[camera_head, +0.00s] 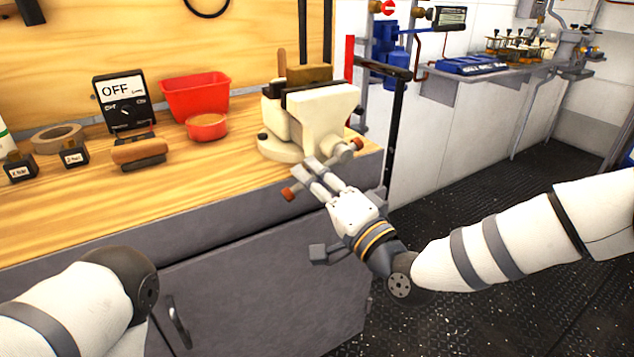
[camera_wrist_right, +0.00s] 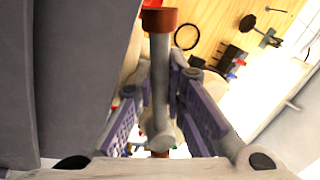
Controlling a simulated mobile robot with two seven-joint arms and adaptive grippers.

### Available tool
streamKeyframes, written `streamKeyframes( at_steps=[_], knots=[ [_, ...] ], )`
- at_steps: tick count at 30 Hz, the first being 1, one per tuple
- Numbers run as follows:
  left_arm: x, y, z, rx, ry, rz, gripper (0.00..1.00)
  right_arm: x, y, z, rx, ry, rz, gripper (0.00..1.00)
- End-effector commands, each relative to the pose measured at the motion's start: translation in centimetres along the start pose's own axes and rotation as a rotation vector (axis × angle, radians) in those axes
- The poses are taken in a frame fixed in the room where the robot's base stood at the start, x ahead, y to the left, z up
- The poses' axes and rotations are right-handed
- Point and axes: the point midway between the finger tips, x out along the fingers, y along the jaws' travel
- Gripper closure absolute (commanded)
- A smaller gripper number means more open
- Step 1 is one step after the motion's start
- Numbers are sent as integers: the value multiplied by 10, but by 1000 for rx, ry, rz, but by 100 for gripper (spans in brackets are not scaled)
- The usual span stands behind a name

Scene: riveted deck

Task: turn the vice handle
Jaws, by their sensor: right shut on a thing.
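The cream vice (camera_head: 325,112) is mounted at the right front corner of the wooden workbench. Its handle (camera_head: 288,194) is a bar with red ends, slanting from lower left to upper right in front of the vice. My right gripper (camera_head: 316,168) is shut on the handle, its fingers covering the middle of the bar. In the right wrist view the handle (camera_wrist_right: 160,75) stands between the two fingers of my right gripper (camera_wrist_right: 163,105), with a red end cap at the top. My left gripper is out of view; only a part of my left arm shows.
The workbench (camera_head: 225,180) carries a red bin (camera_head: 196,97), a round red dish (camera_head: 207,127), a meter reading OFF (camera_head: 120,102), a tape roll (camera_head: 57,138) and a wooden-topped brush-like block (camera_head: 139,152). Dark floor (camera_head: 500,190) lies open to the right.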

Motion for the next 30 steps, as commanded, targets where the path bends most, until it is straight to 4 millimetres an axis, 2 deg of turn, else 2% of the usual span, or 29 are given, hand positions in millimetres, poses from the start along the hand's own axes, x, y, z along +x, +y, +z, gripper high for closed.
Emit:
streamKeyframes(
  at_steps=[8,21,30],
  knots=[
    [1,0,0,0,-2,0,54,2,-15,0,264,47,3,100],
    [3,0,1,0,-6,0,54,6,-39,-12,667,128,5,100],
    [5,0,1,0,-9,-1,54,8,-48,-22,882,171,6,100]
  ],
)
